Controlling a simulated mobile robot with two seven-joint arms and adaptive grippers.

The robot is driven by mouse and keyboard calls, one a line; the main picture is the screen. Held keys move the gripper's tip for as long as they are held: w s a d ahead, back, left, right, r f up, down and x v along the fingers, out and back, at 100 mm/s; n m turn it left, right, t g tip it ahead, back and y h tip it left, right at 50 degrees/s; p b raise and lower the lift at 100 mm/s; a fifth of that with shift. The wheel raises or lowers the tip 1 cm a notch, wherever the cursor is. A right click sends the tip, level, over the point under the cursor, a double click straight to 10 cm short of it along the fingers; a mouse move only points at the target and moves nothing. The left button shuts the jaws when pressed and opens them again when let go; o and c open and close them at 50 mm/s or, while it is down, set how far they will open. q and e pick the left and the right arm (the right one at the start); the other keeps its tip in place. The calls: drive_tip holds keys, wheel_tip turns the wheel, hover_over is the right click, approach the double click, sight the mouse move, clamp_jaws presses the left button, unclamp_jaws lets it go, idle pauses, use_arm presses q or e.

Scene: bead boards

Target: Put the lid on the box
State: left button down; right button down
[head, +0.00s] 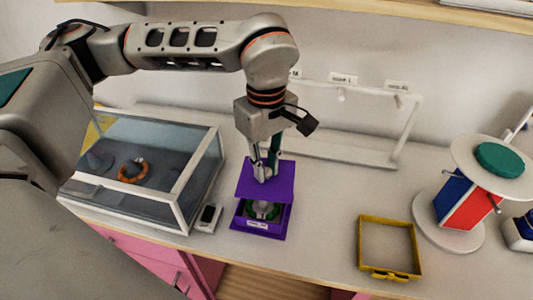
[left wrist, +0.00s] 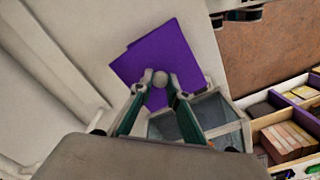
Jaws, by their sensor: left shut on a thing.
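The lid (head: 280,187) is a flat purple square. My left gripper (head: 263,174) points down and is shut on its pale round knob, which shows between the fingertips in the left wrist view (left wrist: 160,78). The lid (left wrist: 175,50) is over the back part of the purple box (head: 240,222). The front of the box is uncovered and shows a green ring and a grey round thing inside. The back of the box is hidden. I cannot tell whether the lid touches the rim. My right gripper is not in view.
A glass display case (head: 190,185) stands left of the box, with a small dark device (head: 208,217) between them. A yellow tray (head: 362,240) and a round stand with coloured panels (head: 450,233) are to the right. A white rack (head: 375,157) stands behind.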

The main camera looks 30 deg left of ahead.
use_arm(q)
drive_tip(key=shift+s+a+f+m, duration=0.3)
drive_tip(key=shift+a+m, duration=0.1)
drive_tip(key=shift+m, duration=0.1)
drive_tip(key=shift+f, duration=0.7)
drive_tip(key=shift+f+b, duration=0.45)
drive_tip(key=shift+f, duration=0.3)
drive_tip(key=shift+f+b, duration=0.4)
drive_tip(key=shift+f, duration=0.35)
drive_tip(key=shift+w+f+b, duration=0.1)
drive_tip(key=shift+f+b, duration=0.65)
drive_tip(key=shift+f, duration=0.25)
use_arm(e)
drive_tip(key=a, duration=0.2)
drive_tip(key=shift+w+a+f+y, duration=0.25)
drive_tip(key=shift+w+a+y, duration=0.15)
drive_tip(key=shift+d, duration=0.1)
